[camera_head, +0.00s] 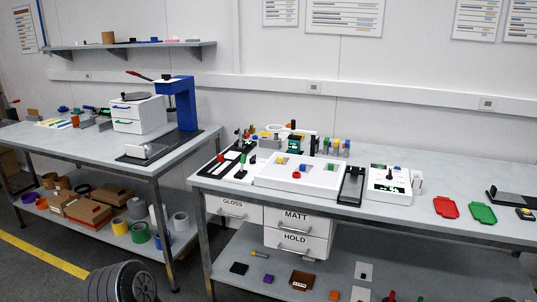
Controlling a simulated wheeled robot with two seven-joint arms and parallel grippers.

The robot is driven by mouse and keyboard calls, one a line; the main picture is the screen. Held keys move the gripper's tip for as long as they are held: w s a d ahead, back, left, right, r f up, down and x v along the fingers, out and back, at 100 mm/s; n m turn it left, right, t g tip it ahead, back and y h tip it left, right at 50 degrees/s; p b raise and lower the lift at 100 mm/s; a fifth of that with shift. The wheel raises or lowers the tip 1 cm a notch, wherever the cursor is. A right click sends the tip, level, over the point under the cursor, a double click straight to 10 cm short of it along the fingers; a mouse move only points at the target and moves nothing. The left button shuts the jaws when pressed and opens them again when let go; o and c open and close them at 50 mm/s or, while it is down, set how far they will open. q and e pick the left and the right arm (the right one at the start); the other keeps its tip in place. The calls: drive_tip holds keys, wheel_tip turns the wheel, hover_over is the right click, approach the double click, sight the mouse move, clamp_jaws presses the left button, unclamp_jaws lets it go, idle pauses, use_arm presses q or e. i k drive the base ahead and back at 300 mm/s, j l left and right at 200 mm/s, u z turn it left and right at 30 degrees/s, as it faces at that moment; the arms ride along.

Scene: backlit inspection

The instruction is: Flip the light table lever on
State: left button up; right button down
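A low white box with a flat top (265,176), which looks like the light table, sits on the right workbench. Blue, yellow, green and red small pieces rest on its top. I cannot make out a lever on it at this size, nor whether one is on or off. A smaller white unit (378,194) with dark and green markings stands to its right, with a white part (417,182) at its right side. Neither of my grippers is in view.
A black flat stand (351,187) lies between the two white units. Red (446,208) and green (483,213) trays lie at right. Drawers labelled MATT (294,220) and HOLD hang below. A blue press (177,90) stands on the left bench. Bare bench top (245,191) shows in front.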

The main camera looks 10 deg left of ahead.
sight(243, 157)
drive_tip(key=i+l+u, duration=0.25)
drive_tip(key=i+u, duration=0.2)
drive_tip(key=i+l+u, duration=0.4)
drive_tip(key=i, duration=0.15)
drive_tip(key=i+l+u, duration=0.45)
drive_tip(key=k+l, duration=0.05)
drive_tip(key=l, duration=0.05)
